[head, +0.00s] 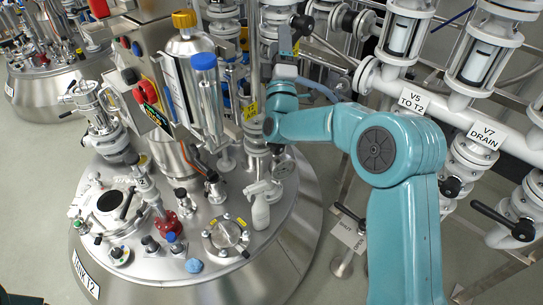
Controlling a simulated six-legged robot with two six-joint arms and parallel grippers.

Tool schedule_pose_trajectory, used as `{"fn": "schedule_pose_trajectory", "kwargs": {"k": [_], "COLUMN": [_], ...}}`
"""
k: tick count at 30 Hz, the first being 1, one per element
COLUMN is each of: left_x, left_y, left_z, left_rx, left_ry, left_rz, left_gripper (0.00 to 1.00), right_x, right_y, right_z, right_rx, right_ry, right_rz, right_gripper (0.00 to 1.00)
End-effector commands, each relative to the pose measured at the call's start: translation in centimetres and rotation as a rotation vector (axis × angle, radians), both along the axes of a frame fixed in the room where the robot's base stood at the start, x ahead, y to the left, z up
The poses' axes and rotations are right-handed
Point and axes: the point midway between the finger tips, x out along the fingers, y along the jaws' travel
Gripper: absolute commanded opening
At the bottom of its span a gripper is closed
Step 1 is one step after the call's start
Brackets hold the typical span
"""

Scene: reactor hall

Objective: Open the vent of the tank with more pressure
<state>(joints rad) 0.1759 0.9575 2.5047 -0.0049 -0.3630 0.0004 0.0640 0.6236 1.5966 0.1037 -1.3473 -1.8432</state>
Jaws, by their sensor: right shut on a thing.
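No pressure reading is legible on either. My right arm comes in from the lower right and bends left, then up. My right gripper (286,42) is small at the top centre, beside the pipework above the tank. It is shut on what looks like a black valve handle (303,24); the contact is small and partly hidden. My left gripper is not in view.
Pipes with sight glasses (400,35) and labels V5 TO T2 (411,98) and V7 DRAIN (484,137) stand at the right. A black valve lever (503,220) juts out there.

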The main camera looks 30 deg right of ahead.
Motion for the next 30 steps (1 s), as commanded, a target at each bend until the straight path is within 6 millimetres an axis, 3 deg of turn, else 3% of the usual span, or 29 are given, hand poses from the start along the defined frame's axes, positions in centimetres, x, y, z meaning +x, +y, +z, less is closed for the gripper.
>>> {"fn": "schedule_pose_trajectory", "kwargs": {"k": [1, 13, 15, 30], "left_x": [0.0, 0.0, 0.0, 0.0], "left_y": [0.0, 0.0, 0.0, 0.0], "left_z": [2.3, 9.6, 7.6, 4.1], "left_rx": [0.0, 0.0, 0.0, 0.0], "left_ry": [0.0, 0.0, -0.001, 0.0], "left_rz": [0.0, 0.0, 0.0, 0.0], "left_gripper": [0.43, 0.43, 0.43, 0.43], "right_x": [-0.3, -0.4, -1.5, -9.8], "right_y": [-0.2, 0.0, 0.8, 6.0], "right_z": [2.4, 4.2, 2.1, -2.6], "right_rx": [0.025, 0.235, 0.236, 0.233], "right_ry": [-0.012, 0.06, 0.063, 0.074], "right_rz": [-0.009, -0.014, -0.011, -0.005], "right_gripper": [0.49, 0.49, 0.49, 0.49]}}
